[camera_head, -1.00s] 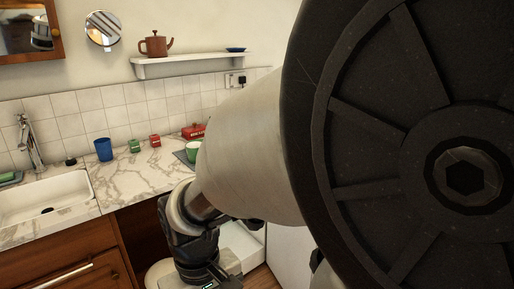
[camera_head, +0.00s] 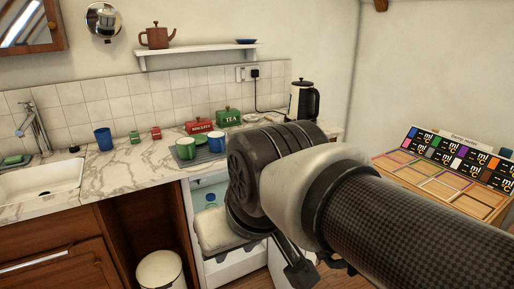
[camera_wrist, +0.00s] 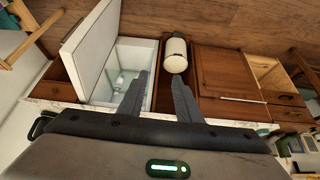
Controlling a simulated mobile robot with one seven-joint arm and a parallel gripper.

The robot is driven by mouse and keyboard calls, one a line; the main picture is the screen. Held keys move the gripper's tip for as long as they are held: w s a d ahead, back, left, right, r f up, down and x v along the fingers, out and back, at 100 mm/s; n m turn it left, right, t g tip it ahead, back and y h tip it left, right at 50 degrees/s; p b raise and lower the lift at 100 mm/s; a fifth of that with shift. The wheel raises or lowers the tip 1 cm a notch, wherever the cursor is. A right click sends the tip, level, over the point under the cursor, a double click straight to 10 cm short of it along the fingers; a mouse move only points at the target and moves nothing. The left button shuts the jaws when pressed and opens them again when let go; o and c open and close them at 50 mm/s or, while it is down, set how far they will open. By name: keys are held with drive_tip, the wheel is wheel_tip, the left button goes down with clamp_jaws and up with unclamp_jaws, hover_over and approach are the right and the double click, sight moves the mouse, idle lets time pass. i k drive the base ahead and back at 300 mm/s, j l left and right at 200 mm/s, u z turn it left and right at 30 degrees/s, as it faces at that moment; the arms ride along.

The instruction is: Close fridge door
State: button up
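The small white fridge (camera_head: 207,190) sits under the counter in the head view. Its lit inside, with a bottle, shows left of my arm. In the wrist view the fridge inside (camera_wrist: 131,57) is exposed, and the white fridge door (camera_wrist: 92,45) stands swung wide open to the left of it. In the head view my arm hides most of the door. My gripper (camera_wrist: 159,88) shows in the wrist view with its two dark fingers spread apart and nothing between them. The fingers overlap the fridge opening and the cabinet beside it; I see no contact with the door.
A white bin (camera_head: 161,271) stands in the open bay beside the fridge. The marble counter (camera_head: 130,168) above holds cups, tins and a kettle (camera_head: 304,100). A wooden table with a colourful display (camera_head: 452,160) stands at the right. Wooden floor (camera_wrist: 200,18) is clear before the fridge.

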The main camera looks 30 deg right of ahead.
sight(276, 262)
drive_tip(key=k+l, duration=0.1)
drive_tip(key=l, duration=0.25)
drive_tip(key=k+l, duration=0.15)
drive_tip(key=l, duration=0.2)
drive_tip(key=k+l, duration=0.1)
drive_tip(key=l, duration=0.25)
drive_tip(key=i+l, duration=0.45)
drive_tip(key=i, duration=0.1)
